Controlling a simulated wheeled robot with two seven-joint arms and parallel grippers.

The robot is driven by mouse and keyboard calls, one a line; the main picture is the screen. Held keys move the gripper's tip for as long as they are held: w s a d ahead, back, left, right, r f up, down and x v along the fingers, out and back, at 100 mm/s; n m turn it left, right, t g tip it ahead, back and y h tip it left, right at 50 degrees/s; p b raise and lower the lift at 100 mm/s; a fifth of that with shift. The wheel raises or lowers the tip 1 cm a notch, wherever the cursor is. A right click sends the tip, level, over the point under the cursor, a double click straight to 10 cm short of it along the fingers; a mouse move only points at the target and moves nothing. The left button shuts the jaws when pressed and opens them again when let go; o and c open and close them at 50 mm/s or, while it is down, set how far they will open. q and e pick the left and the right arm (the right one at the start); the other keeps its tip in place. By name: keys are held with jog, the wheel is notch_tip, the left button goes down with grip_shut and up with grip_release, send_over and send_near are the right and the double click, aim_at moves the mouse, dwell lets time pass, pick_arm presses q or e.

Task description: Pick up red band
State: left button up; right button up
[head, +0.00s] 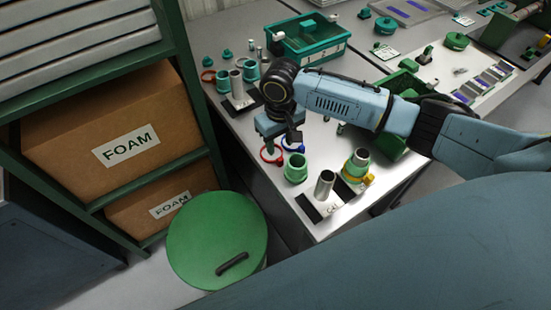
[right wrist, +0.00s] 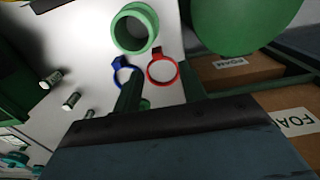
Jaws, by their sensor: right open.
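The red band (head: 279,158) is a small ring with a tab. It lies on the grey table near its left edge, and it also shows in the right wrist view (right wrist: 157,53). A blue band (head: 300,148) lies close beside it, also in the right wrist view (right wrist: 116,61). My right gripper (head: 279,140) is above the table just behind the red band, pointing down. In the right wrist view its fingers (right wrist: 162,92) are apart with nothing between them, and the red band shows just beyond the gap. My left gripper is not in view.
A green collar (head: 296,168) stands near the red band. Metal tubes (head: 325,185) and a yellow-banded green part (head: 356,166) stand at the front. A green drum (head: 215,235) and a shelf with foam boxes (head: 165,120) are left of the table.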

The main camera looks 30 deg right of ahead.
aim_at(281, 159)
notch_tip(281, 159, down, 3)
jog(key=shift+f, duration=0.1)
jog(key=f, duration=0.1)
jog(key=f+b, duration=0.2)
jog(key=f, duration=0.1)
jog(key=shift+w+d+f, duration=0.1)
jog(key=shift+w+d, duration=0.1)
jog(key=shift+d, duration=0.1)
jog(key=shift+f, duration=0.35)
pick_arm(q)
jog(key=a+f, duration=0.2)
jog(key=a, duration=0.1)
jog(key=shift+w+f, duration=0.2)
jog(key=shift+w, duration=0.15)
pick_arm(e)
grip_shut()
